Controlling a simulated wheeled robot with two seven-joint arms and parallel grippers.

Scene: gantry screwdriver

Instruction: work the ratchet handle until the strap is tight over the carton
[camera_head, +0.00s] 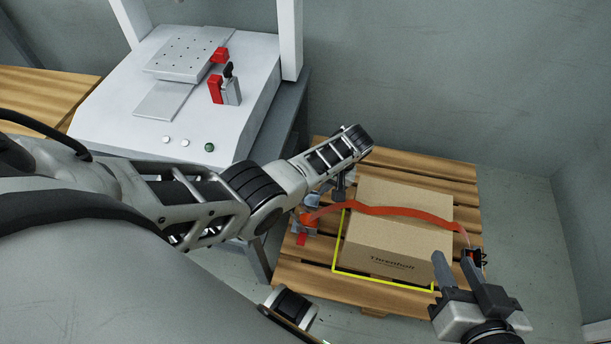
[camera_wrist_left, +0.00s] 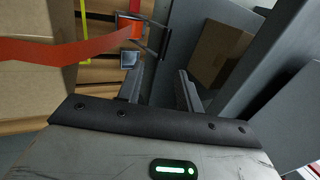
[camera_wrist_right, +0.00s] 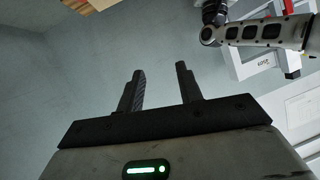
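The carton (camera_head: 395,235) sits on the wooden pallet (camera_head: 295,270), inside a yellow outline. The orange strap (camera_head: 400,211) crosses over the carton in a wavy, bowed line. Its left end meets the ratchet (camera_head: 305,222) at the pallet's left side; its right end drops beside the carton to a dark fitting (camera_head: 474,257). In the left wrist view the ratchet's metal handle frame (camera_wrist_left: 163,42) stands just beyond my left gripper (camera_wrist_left: 161,78), which is open; I cannot tell whether they touch. My right gripper (camera_head: 467,275) is open and empty, near the carton's front right corner.
A white machine base (camera_head: 110,115) with a red and grey clamp (camera_head: 225,90) and buttons stands at the back left. Another wooden surface (camera_head: 40,90) lies farther left. Walls close off the back and right. Bare floor (camera_head: 520,200) lies right of the pallet.

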